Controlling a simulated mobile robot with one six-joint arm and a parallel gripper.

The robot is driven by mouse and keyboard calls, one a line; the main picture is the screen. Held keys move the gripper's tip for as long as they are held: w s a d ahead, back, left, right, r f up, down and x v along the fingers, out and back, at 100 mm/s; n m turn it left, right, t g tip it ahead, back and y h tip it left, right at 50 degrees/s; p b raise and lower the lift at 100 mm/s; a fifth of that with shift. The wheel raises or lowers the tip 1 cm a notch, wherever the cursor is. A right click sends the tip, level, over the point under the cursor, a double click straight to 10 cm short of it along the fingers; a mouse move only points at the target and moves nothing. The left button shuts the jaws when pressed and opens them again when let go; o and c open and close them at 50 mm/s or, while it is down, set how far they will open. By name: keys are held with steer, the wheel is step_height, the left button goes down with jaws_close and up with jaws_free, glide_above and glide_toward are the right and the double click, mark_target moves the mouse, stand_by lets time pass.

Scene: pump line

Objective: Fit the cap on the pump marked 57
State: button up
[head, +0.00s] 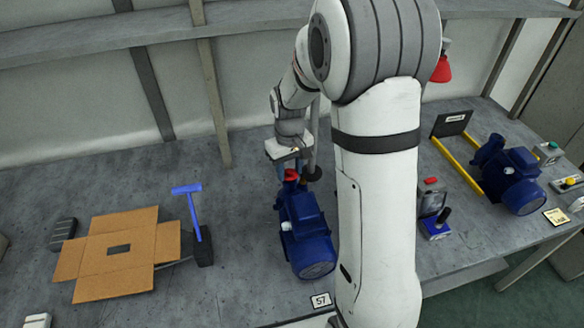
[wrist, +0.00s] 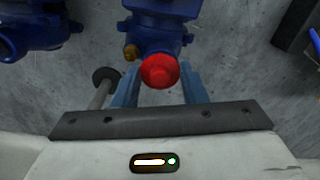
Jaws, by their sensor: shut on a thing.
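The pump marked 57 is a blue pump (head: 308,238) on the bench, with a small "57" card (head: 321,300) in front of it. Its blue body (wrist: 155,35) also shows in the wrist view. The red cap (wrist: 160,71) is between the fingers of my gripper (wrist: 159,84), which is shut on it. In the head view the cap (head: 291,175) shows just below my gripper (head: 290,162), at the pump's far end. I cannot tell whether the cap touches the port or sits on it. My arm hides the bench right of this pump.
A flattened cardboard box (head: 90,262) and a blue-handled tool (head: 193,215) lie left of the pump. Another blue pump (head: 515,180) stands at the right, near a yellow-railed frame (head: 460,155). Another blue body (wrist: 35,32) shows in the wrist view's upper left corner.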

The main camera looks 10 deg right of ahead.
steer(key=shift+f+b, duration=0.4)
steer(key=shift+f, duration=0.1)
steer(key=o, duration=1)
steer(key=shift+r, duration=0.1)
steer(key=shift+r+p, duration=2.05)
steer(key=shift+r, duration=0.9)
step_height(320, 180, up, 8)
steer(key=b, duration=0.1)
steer(key=shift+f, duration=0.1)
